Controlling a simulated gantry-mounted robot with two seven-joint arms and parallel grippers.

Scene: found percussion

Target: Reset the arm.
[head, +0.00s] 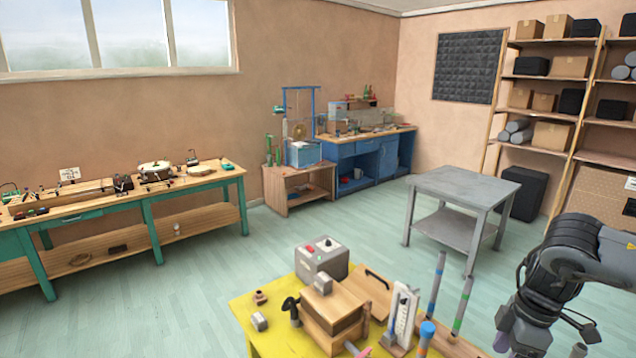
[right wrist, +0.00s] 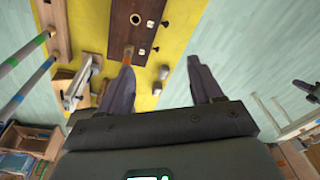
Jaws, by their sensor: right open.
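My right arm comes in at the right edge of the head view, with its dark right gripper (head: 540,342) low at the lower right, beside the yellow table (head: 243,310). In the right wrist view the right gripper (right wrist: 160,62) has its two fingers spread wide with nothing between them. The yellow table (right wrist: 180,25) and pale floor show beyond the fingers. The left finger overlaps the near end of a dark wooden board (right wrist: 135,20) in the picture; I cannot tell any contact. My left gripper is not in view.
The yellow table holds a grey box (head: 322,258), a wooden block (head: 332,308), a white gauge (head: 402,312) and two upright banded rods (head: 436,285). A grey table (head: 465,185) stands behind. Floor between the yellow table and the green-legged bench (head: 145,200) is clear.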

